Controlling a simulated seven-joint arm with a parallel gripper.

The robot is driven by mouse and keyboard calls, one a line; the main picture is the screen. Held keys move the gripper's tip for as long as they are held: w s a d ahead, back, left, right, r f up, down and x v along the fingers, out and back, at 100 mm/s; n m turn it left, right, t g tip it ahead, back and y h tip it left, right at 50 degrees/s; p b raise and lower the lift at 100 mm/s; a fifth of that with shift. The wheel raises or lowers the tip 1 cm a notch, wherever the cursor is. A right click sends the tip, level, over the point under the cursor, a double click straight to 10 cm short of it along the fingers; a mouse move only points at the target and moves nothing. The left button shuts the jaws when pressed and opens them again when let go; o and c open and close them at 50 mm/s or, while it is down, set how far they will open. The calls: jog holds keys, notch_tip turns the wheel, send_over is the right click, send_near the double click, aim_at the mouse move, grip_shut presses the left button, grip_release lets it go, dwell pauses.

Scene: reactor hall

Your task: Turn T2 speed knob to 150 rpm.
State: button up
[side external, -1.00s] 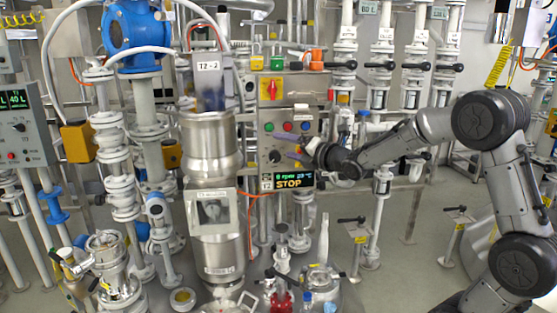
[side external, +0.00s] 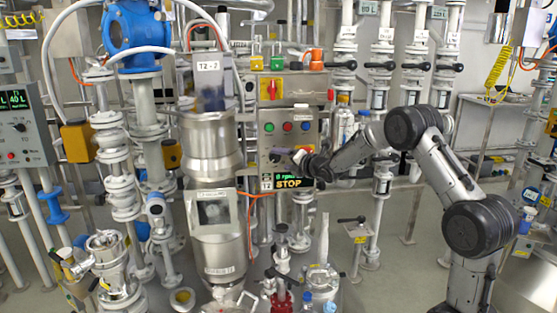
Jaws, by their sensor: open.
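The T2 control panel (side external: 262,140) is a grey box beside the steel T2 vessel (side external: 210,145), with a row of coloured push buttons (side external: 287,127). Under the buttons, a small dark knob (side external: 274,157) shows at the panel's lower left, partly hidden by my gripper. My gripper (side external: 285,154) is open in front of the panel, its fingers pointing left at the knob. I cannot tell whether they touch it. The display (side external: 288,183) below reads 0 rpm and STOP.
A red switch on a yellow plate (side external: 271,90) sits above the buttons. Valves and white pipes (side external: 385,100) stand behind my arm. Another panel (side external: 20,125) is at the far left. Glassware and fittings (side external: 320,280) stand below the display.

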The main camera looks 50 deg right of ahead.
aim_at(276, 158)
jog(key=shift+x, duration=1.6)
jog(key=shift+c, duration=0.2)
grip_shut()
